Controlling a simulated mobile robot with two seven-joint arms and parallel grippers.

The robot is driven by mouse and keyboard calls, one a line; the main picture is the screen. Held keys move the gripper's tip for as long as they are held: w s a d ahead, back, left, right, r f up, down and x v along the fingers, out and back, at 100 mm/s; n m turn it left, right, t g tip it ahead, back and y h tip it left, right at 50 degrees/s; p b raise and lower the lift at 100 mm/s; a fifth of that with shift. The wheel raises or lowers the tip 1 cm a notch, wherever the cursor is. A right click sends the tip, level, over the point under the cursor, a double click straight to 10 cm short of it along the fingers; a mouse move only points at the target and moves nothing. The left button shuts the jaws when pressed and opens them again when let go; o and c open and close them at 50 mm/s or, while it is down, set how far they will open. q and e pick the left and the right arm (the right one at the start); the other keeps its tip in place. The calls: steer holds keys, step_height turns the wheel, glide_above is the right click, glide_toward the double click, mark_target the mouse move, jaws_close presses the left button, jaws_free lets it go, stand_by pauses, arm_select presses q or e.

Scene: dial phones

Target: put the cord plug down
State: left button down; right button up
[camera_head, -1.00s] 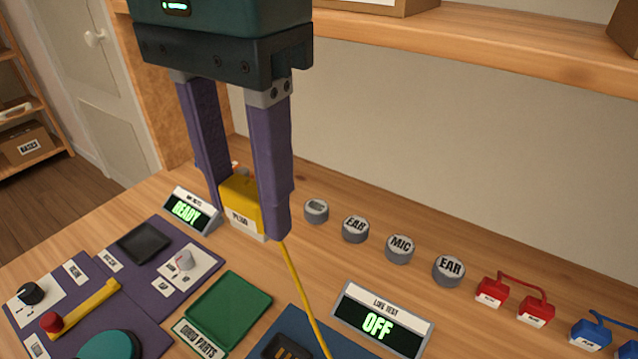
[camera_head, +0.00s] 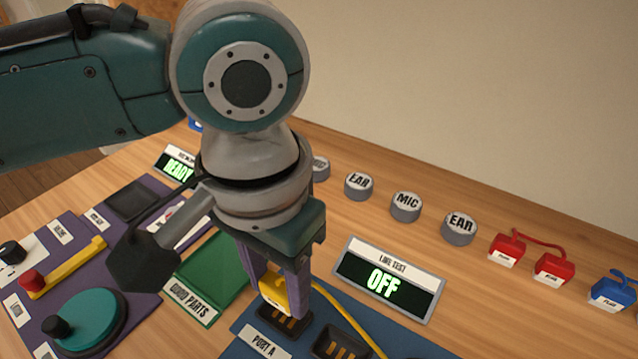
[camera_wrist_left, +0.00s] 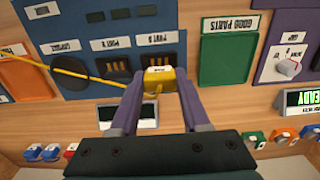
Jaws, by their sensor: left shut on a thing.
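My left gripper (camera_head: 281,287) is shut on the yellow cord plug (camera_head: 277,293), held between its purple fingers. In the head view the plug appears just above or at the port A socket (camera_head: 284,318) on the blue board (camera_head: 250,343); the arm and fingers hide part of it. The plug also shows in the left wrist view (camera_wrist_left: 158,79), with the sockets beyond it. I cannot tell whether it touches the board. A yellow cord (camera_head: 343,312) runs from the plug to the lower right. My right gripper is not in view.
A second dark socket (camera_head: 341,343) lies right of port A. A green tray (camera_head: 222,268) marked good parts is at the left. The line test display (camera_head: 388,280) reads OFF behind the board.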

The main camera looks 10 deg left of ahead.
mark_target(281, 301)
arm_select(q)
steer(key=shift+f, duration=1.45)
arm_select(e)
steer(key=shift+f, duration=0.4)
arm_select(q)
steer(key=shift+f, duration=0.15)
steer(key=shift+c, duration=1.9)
jaws_free()
